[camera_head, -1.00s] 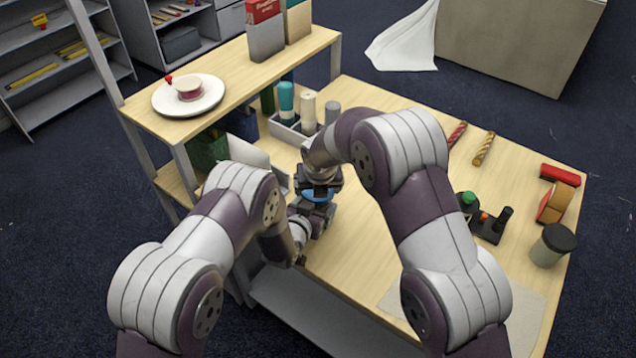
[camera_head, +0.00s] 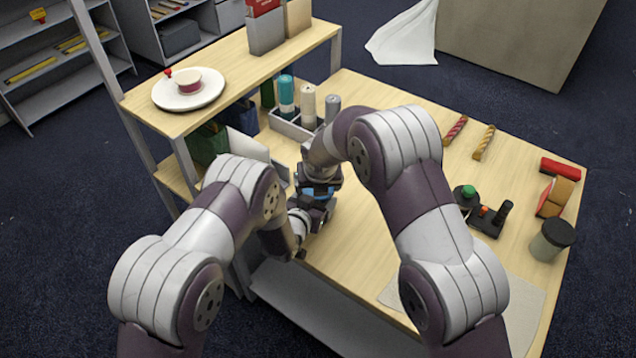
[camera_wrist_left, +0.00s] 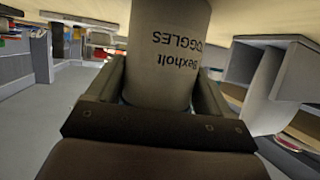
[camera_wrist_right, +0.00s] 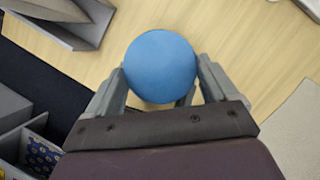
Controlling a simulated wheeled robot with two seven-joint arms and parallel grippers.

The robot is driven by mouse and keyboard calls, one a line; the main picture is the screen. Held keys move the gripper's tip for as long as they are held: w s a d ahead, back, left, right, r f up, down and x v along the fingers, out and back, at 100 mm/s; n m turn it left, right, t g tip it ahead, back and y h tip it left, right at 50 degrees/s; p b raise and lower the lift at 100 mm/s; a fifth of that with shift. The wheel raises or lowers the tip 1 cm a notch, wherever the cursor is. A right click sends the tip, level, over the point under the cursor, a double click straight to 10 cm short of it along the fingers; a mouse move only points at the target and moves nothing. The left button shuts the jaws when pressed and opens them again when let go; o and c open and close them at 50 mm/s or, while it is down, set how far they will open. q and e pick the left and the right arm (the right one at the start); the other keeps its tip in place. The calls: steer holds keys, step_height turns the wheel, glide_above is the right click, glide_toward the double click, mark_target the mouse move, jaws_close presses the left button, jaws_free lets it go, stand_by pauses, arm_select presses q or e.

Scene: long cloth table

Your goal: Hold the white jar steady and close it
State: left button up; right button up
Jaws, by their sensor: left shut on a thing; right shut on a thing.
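In the head view a strip of blue lid (camera_head: 318,191) shows under my right gripper, just above the left one. The jar's rim is hidden, so I cannot tell how the lid sits.
A divided tray (camera_head: 292,128) with several cylinders stands behind my grippers, beside a raised shelf (camera_head: 240,75) carrying a plate (camera_head: 160,98). A joystick device (camera_head: 485,212), striped sticks (camera_head: 483,143) and a dark-lidded cup (camera_head: 550,242) lie to the right. The table's front edge is close.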

steer(key=shift+s+f, duration=0.1)
steer(key=shift+f, duration=0.3)
